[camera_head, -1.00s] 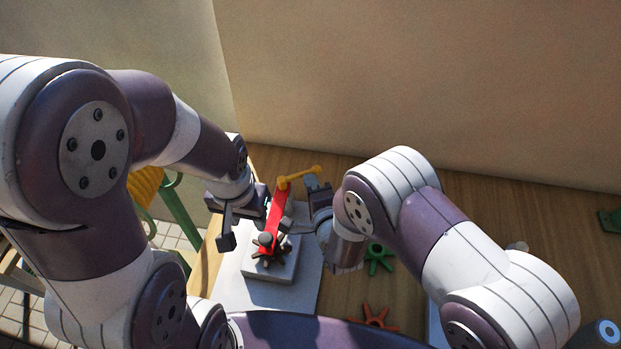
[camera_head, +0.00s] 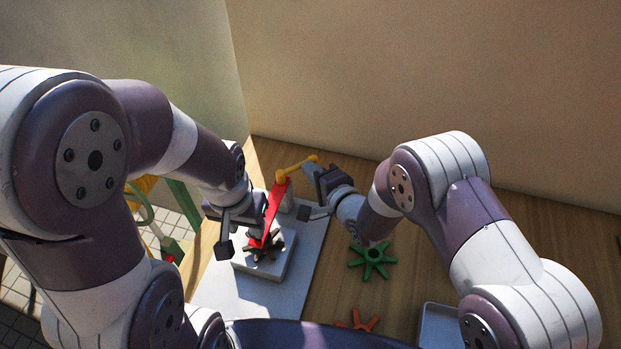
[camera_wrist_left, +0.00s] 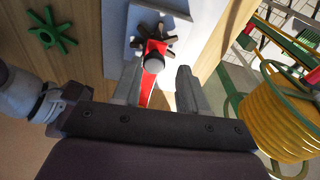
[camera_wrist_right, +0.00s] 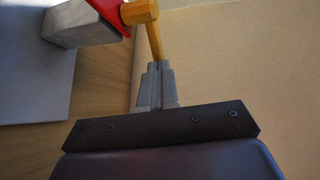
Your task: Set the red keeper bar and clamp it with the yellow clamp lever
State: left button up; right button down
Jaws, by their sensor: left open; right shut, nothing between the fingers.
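The red keeper bar (camera_head: 273,213) lies over a dark gear (camera_head: 267,246) on a pale block. The yellow clamp lever (camera_head: 296,166) is at the bar's far end and points to the right. My left gripper (camera_wrist_left: 158,88) is open over the bar's near part; in the left wrist view the red bar (camera_wrist_left: 148,92) and a grey knob (camera_wrist_left: 153,62) show between its fingers. My right gripper (camera_wrist_right: 155,85) is shut and empty, its tips at the yellow lever (camera_wrist_right: 145,18). The tips overlap the lever's end there; I cannot tell whether they touch.
The grey base plate (camera_head: 240,295) lies under the block on the wooden table. A green gear (camera_head: 371,261) and an orange gear (camera_head: 357,322) lie to the right, near a pale tray (camera_head: 438,325). A yellow coil (camera_wrist_left: 285,115) stands beyond the table edge.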

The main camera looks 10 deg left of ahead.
jog(key=shift+w+a+b, duration=0.1)
jog(key=shift+w+b, duration=0.3)
jog(key=shift+w, duration=0.35)
jog(key=shift+a, duration=0.15)
